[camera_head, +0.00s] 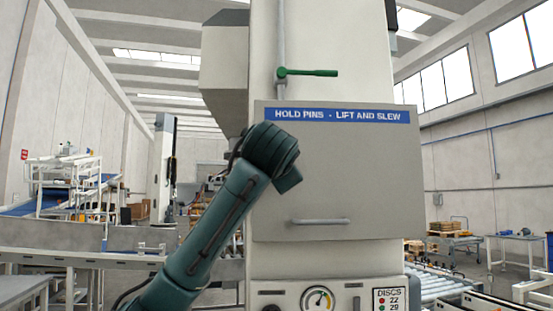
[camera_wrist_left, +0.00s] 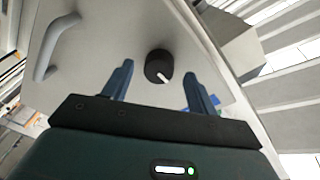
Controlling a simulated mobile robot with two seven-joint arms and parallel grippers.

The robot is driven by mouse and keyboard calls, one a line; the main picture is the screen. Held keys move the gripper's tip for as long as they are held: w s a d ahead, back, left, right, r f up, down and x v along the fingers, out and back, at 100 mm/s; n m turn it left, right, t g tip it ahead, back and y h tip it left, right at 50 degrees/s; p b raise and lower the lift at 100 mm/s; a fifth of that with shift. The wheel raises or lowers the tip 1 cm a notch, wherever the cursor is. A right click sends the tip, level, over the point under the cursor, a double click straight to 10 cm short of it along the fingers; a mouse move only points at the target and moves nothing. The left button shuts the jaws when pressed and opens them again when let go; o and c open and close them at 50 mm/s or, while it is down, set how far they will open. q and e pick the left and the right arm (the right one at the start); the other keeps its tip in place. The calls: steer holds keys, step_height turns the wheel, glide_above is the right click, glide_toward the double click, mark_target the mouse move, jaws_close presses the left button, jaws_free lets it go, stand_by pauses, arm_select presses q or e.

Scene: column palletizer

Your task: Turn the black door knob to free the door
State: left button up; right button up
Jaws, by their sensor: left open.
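The black door knob (camera_wrist_left: 159,66) shows in the left wrist view, round, with a white pointer line towards its lower right. My left gripper (camera_wrist_left: 157,80) is open, one finger on each side of the knob, with visible gaps between. I cannot tell whether the fingertips reach the knob's depth. In the head view the knob is hidden behind my left arm. The pale grey door (camera_head: 370,170) is flat against the machine's column, with a blue sign (camera_head: 337,115) along its top. My right gripper is not in view.
A grey bar handle (camera_head: 320,221) is low on the door; it also shows in the left wrist view (camera_wrist_left: 52,50). A green lever (camera_head: 308,72) sticks out above the door. A gauge (camera_head: 317,300) is below. A roller conveyor (camera_head: 440,283) runs at the right.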

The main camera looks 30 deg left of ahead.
arm_select(q)
steer(key=shift+x, duration=0.85)
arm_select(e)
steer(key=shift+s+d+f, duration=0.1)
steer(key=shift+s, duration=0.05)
arm_select(q)
steer(key=c, duration=1)
